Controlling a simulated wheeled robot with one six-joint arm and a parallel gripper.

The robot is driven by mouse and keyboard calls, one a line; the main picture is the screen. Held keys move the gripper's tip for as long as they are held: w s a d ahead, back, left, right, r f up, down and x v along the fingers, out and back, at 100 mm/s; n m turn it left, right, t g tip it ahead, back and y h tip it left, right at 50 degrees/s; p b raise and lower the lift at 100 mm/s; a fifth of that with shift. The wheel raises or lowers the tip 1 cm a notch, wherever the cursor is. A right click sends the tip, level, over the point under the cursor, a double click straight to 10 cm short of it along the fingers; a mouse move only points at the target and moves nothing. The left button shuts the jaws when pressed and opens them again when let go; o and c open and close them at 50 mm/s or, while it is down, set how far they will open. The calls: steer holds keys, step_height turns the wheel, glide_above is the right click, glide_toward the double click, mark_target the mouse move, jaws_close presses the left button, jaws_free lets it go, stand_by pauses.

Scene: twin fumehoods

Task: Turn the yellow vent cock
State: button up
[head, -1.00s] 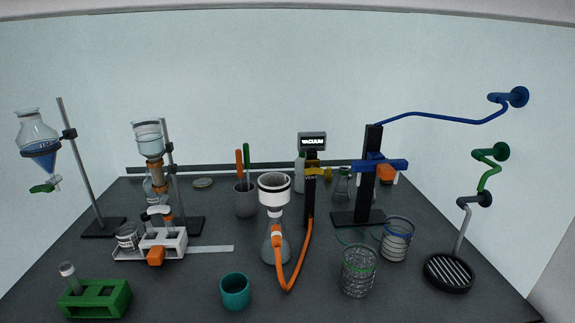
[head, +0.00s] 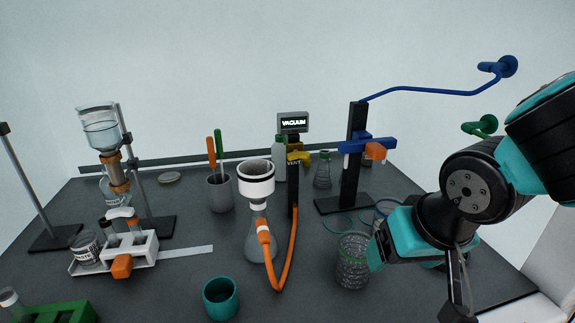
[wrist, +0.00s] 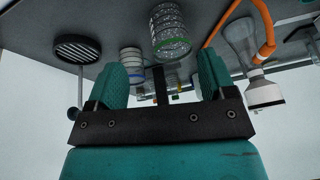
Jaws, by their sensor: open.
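The yellow vent cock (head: 298,154) is on the dark post below the vacuum display, at the back middle of the bench in the head view. It sits above and behind the white funnel. My gripper (wrist: 160,78) shows in the wrist view with its two teal fingers apart and nothing between them. In the head view my arm stands at the right, well apart from the cock. I cannot make out the fingertips there. The cock is not clear in the wrist view, which shows the bench upside down.
The funnel (head: 256,180) on its flask, with an orange hose (head: 290,250), stands in front of the post. A blue clamp stand (head: 357,150) is right of it. A wire-mesh beaker (head: 352,262) and teal cup (head: 221,299) stand in front. A round grate (wrist: 78,48) shows in the wrist view.

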steer(key=w+f+m+t+h+b, duration=0.25)
steer(key=w+f+t, duration=0.2)
steer(key=w, duration=0.35)
steer(key=n+t+y+b, duration=0.3)
steer(key=n+t+y, duration=0.15)
steer(key=t, duration=0.45)
glide_toward(300, 157)
steer(key=shift+m, duration=0.3)
steer(key=w+p, duration=0.3)
steer(key=w+a+p, duration=0.1)
steer(key=w+p, duration=0.2)
steer(key=p, duration=0.1)
steer(key=w+p, duration=0.3)
steer(key=shift+w+a+r+p, duration=0.3)
steer(key=shift+a, duration=0.1)
steer(key=shift+w+a+f+y, duration=0.15)
steer(key=shift+w+y, duration=0.15)
steer(key=shift+w, duration=0.2)
steer(key=c, duration=0.9)
